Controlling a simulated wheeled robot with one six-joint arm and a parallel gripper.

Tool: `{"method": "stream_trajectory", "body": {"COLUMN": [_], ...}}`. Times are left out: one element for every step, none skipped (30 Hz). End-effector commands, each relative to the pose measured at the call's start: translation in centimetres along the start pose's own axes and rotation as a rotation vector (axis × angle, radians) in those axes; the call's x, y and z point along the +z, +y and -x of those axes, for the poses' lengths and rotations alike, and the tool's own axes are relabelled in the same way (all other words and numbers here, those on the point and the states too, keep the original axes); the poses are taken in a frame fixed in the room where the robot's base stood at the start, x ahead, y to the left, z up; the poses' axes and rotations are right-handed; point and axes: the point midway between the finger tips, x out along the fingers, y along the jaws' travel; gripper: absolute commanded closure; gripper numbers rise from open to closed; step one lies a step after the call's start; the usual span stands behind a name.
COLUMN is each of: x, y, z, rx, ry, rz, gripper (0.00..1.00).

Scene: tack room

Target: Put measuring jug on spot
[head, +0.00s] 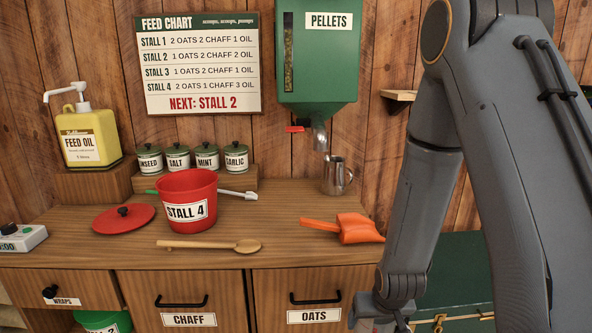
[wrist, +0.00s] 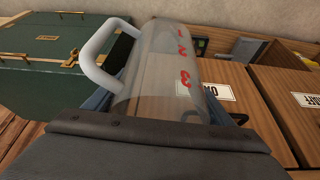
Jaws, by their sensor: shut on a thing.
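The measuring jug (wrist: 165,68) is clear with red numbers on its side and a white handle (wrist: 97,50). It fills the middle of the wrist view, lying tilted in the picture. My gripper (wrist: 162,108) is shut on it, with a blue-grey finger at each side of its body. In the head view only my arm shows at the right, down to the wrist at the bottom edge; the jug and fingertips are out of that view. No marked spot can be made out in either view.
The wooden counter (head: 287,226) holds a red bucket (head: 182,185), red lid (head: 123,219), wooden spoon (head: 215,245), orange scoop (head: 357,229) and metal mug (head: 337,178). The pellet dispenser (head: 318,70) hangs above the mug. A green trunk (wrist: 50,60) stands beside the drawers.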

Motion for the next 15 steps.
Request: {"method": "stream_trajectory", "body": {"x": [1.2,1.7,2.2,2.6,2.8,3.0,3.0,3.0,3.0,3.0,3.0,3.0,3.0,3.0,3.0], "y": [0.0,0.0,0.0,0.0,0.0,0.0,0.0,0.0,0.0,0.0,0.0,0.0,0.0,0.0,0.0], "z": [-0.6,-0.8,-1.0,-1.2,-1.3,-1.4,-1.4,-1.4,-1.4,-1.4,-1.4,-1.4,-1.4,-1.4,-1.4], "rx": [0.0,0.0,0.0,0.0,0.0,0.0,0.0,0.0,0.0,0.0,0.0,0.0,0.0,0.0,0.0], "ry": [-0.005,-0.005,-0.003,-0.003,-0.002,-0.001,0.0,0.001,0.001,0.001,0.001,0.001,0.001,0.001,0.001], "rz": [0.0,0.001,0.001,0.001,0.001,0.001,0.001,0.001,0.002,0.002,0.002,0.002,0.002,0.002,0.002], "gripper": [0.49,0.49,0.49,0.49,0.49,0.49,0.49,0.49,0.49,0.49,0.49,0.49,0.49,0.49,0.49]}}
